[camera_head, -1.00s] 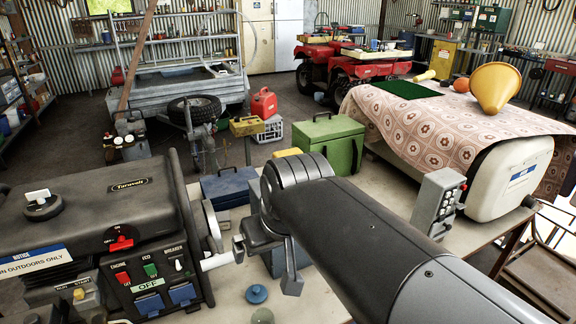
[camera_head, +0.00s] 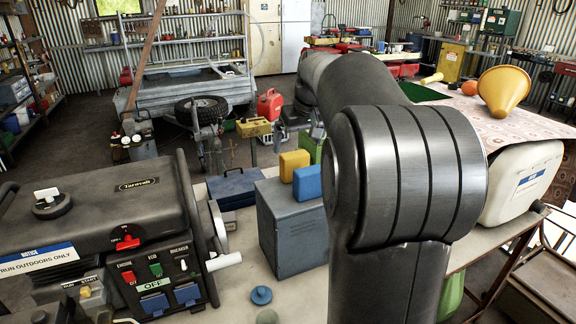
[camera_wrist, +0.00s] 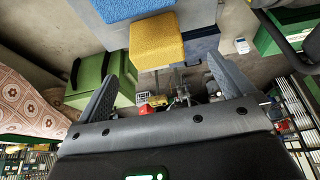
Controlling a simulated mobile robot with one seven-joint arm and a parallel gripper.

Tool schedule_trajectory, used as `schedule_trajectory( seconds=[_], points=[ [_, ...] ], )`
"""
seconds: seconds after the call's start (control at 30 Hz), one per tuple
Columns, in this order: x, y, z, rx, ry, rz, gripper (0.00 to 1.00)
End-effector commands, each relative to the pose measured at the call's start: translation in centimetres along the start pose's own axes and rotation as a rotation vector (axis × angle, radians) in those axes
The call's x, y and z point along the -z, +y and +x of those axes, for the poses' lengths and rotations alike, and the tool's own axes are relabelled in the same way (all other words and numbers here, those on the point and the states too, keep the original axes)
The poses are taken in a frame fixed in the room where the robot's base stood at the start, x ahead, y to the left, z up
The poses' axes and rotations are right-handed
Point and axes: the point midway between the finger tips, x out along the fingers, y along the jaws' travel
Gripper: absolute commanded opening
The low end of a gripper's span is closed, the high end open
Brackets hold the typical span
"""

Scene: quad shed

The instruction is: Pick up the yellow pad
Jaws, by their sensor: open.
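The yellow pad (camera_head: 293,163) is a small block on top of a grey metal box (camera_head: 292,238), behind a blue pad (camera_head: 307,184). In the wrist view the yellow pad (camera_wrist: 157,42) lies beyond and roughly between the fingers, with the blue pad (camera_wrist: 128,8) at the top edge. My gripper (camera_wrist: 161,70) is open, with nothing between its fingers. The gap between it and the pad is hard to judge. In the head view, my arm's large dark joint covers the middle right, and my gripper is mostly hidden behind it.
A generator (camera_head: 95,235) stands at the left of the bench. A blue toolbox (camera_head: 232,187) lies behind the grey box, and a green box (camera_wrist: 112,72) is beside my left-hand finger in the wrist view. A white tank (camera_head: 522,185) under a patterned cloth (camera_head: 470,117) stands at right.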

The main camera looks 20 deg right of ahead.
Motion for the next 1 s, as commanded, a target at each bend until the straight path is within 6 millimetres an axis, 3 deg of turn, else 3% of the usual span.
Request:
schedule_trajectory(
  seconds=[0.3,0.57,0.87,1.0],
  points=[
    [0.1,0.1,4.6,0.001,-0.002,0.001,0.98],
    [0.1,0.2,6.3,0.001,-0.002,0.001,0.98],
    [0.2,0.5,10.4,0.002,-0.003,0.001,0.98],
    [0.2,0.5,10.7,0.001,0.0,0.001,0.98]
  ],
)
